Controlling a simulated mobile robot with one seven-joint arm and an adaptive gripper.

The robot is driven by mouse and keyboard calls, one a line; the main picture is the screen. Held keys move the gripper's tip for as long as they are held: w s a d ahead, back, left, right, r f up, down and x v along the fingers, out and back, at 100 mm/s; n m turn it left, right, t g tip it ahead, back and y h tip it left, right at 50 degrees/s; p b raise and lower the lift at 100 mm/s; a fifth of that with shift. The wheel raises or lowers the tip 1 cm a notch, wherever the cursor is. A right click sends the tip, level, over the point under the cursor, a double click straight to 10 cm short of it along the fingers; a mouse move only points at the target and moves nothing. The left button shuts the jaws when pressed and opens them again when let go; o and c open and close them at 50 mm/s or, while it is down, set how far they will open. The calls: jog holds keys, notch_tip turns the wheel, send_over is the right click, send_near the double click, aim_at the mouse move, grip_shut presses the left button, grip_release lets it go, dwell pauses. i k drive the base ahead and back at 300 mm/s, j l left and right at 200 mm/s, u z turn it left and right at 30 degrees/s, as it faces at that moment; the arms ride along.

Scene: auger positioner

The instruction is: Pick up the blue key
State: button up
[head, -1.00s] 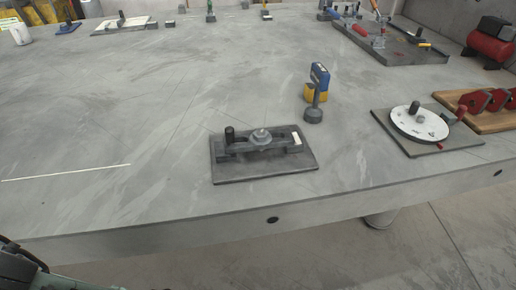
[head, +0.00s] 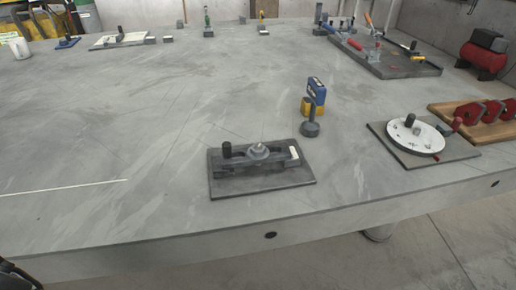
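A blue upright piece (head: 317,90), which looks like the blue key, stands at the right of centre on the grey bench. A grey stem with a round grey foot (head: 310,129) is below it, and a yellow block (head: 306,105) shows beside the stem. I cannot tell whether the blue piece is joined to the stem or the yellow block. My gripper does not show clearly; only a dark part of my arm is at the lower left corner, far from the blue piece.
A dark plate with a clamp-like fixture (head: 218,188) lies near the bench's front edge. A plate with a white dial (head: 405,140) and a wooden board with red pieces (head: 485,138) are at right. A grey tray (head: 400,68) stands behind.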

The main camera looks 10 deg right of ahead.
aim_at(310, 128)
jog(key=l+u, duration=0.35)
jog(key=k+l+u, duration=0.1)
jog(key=l+u, duration=0.25)
jog(key=l, duration=0.15)
jog(key=k+l+u, duration=0.1)
jog(key=l+u, duration=0.25)
jog(key=i+l, duration=0.15)
jog(key=l, duration=0.1)
